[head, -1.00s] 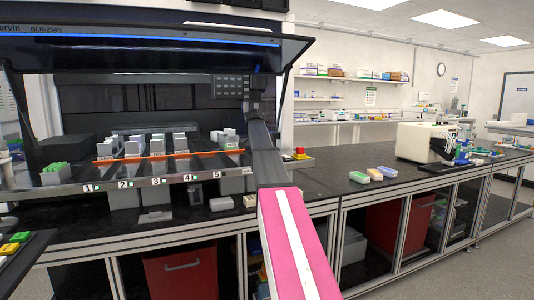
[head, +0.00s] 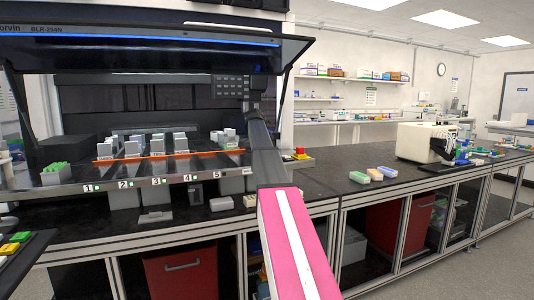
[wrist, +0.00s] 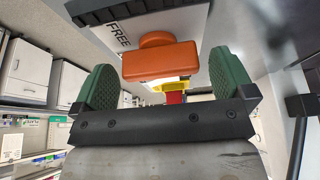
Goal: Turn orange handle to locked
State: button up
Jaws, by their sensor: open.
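The orange handle (wrist: 160,61) shows in the wrist view as a wide block on a rounded hub. It is mounted by a white plate (wrist: 197,35) on which the word FREE can be read. My gripper (wrist: 161,72) is open, its two green fingers on either side of the handle with visible gaps. Whether the handle's depth lies fully between the fingers I cannot tell. A yellow and red part (wrist: 172,88) shows just below the handle. In the head view my arm reaches up toward the cabinet; the gripper and handle cannot be made out there.
The cabinet's raised front (head: 150,45) hangs above a deck with numbered slots. Several racks of grey blocks (head: 156,145) stand there beside an orange strip (head: 130,157). To the right are a red-and-yellow button (head: 299,154), small boxes (head: 375,174) and a white machine (head: 420,142) on the bench.

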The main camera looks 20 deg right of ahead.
jog(key=v, duration=1)
jog(key=shift+r, duration=0.35)
jog(key=shift+a, duration=0.1)
